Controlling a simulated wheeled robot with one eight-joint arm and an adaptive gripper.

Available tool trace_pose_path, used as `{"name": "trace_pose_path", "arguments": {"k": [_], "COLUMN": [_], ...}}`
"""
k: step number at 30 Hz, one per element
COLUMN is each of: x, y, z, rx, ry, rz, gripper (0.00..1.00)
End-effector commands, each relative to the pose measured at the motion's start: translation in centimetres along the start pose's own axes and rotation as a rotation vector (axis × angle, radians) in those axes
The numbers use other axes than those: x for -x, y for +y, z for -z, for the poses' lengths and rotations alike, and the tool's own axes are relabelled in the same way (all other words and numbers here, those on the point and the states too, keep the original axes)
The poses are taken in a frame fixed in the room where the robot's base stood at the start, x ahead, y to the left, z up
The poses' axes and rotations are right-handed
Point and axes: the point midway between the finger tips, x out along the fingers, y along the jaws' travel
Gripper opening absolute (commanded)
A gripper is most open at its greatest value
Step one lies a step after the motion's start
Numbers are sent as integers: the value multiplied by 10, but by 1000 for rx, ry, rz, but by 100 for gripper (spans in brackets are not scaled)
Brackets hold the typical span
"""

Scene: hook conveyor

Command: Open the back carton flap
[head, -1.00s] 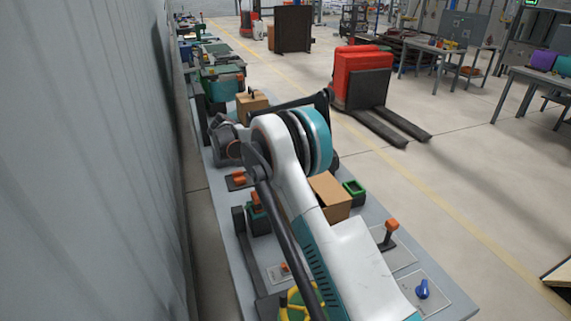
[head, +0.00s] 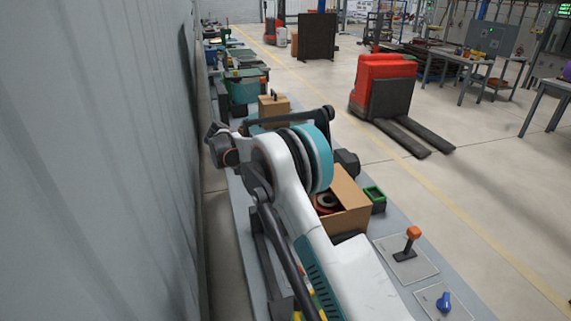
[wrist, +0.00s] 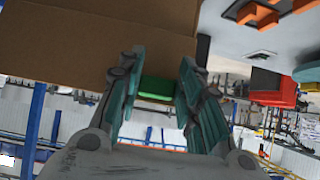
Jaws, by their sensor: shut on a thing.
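The open brown carton (head: 345,213) sits on the grey bench in the head view, with a flap (head: 348,188) standing up on its right side. A dark reddish round thing (head: 326,203) shows inside it. In the wrist view a brown cardboard face (wrist: 90,45) fills the upper left. My gripper (wrist: 162,58) has its teal-padded fingers in front of this cardboard. Whether the fingertips touch the cardboard is unclear. My arm hides the gripper in the head view.
A green-rimmed bin (head: 373,196) stands just right of the carton. An orange-topped lever (head: 411,238) and a blue knob (head: 444,301) are on the bench nearer me. Another carton (head: 273,105) stands farther back. A grey wall (head: 100,160) runs along the left.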

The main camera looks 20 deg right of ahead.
Motion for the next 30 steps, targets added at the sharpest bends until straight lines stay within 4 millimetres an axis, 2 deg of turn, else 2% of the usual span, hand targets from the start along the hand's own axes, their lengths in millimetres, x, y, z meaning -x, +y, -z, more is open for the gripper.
{"name": "trace_pose_path", "arguments": {"k": [1,4,22,23,25,26,30], "x": [-2,-2,-2,-2,-2,-2,-1], "y": [2,2,2,2,2,2,2], "z": [-9,-11,-11,-11,-10,-10,-9], "rx": [2,2,0,0,-1,-1,0], "ry": [11,45,89,89,89,89,91], "rz": [-5,-6,-10,-10,-10,-10,-7], "gripper": [0,0,0,35,51,53,53]}}
